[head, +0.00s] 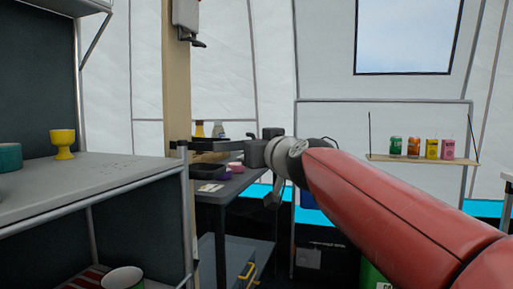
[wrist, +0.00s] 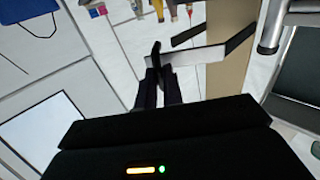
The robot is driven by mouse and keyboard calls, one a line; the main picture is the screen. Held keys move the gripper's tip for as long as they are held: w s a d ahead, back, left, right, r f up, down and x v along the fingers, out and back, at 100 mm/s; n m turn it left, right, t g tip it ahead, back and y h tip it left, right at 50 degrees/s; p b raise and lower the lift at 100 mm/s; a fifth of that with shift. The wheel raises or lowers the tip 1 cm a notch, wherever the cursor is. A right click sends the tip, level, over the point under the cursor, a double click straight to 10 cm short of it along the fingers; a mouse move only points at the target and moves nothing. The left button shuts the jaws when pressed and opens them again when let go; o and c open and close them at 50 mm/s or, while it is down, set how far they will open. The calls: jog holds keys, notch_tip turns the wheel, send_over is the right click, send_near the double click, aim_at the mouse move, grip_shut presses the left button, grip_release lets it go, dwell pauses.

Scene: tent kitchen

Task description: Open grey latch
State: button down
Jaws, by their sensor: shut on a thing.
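The grey latch (head: 213,145) shows in the head view as a dark grey bar reaching right from beside the wooden post. In the wrist view it is a pale grey bar (wrist: 203,54) with dark ends, crossing in front of the post. My gripper (head: 243,148) is at the bar's right end in the head view. In the wrist view my gripper (wrist: 158,72) has its two dark fingers close together on the bar's dark end, shut on it. The fingers hide part of this end. The exact contact is small and dark in the head view.
The wooden post (head: 177,95) carries a grey box (head: 186,14) higher up. A grey shelf (head: 95,180) at left holds a yellow cup (head: 63,143) and a teal bowl (head: 9,157). A low table (head: 228,188) stands behind. Several cans stand on a wall shelf (head: 420,160).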

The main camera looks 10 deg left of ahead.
jog(key=shift+s+a+b, duration=0.25)
jog(key=shift+s, duration=1.1)
jog(key=shift+s+a+b, duration=0.2)
jog(key=shift+s+b, duration=0.05)
jog(key=shift+s, duration=1.1)
jog(key=shift+a, duration=0.15)
jog(key=c, duration=1.6)
grip_release()
jog(key=shift+a, duration=0.25)
jog(key=shift+o, duration=0.4)
jog(key=shift+d, duration=0.2)
jog(key=b+v, duration=0.2)
jog(key=v, duration=0.5)
jog(key=shift+s+d, duration=0.25)
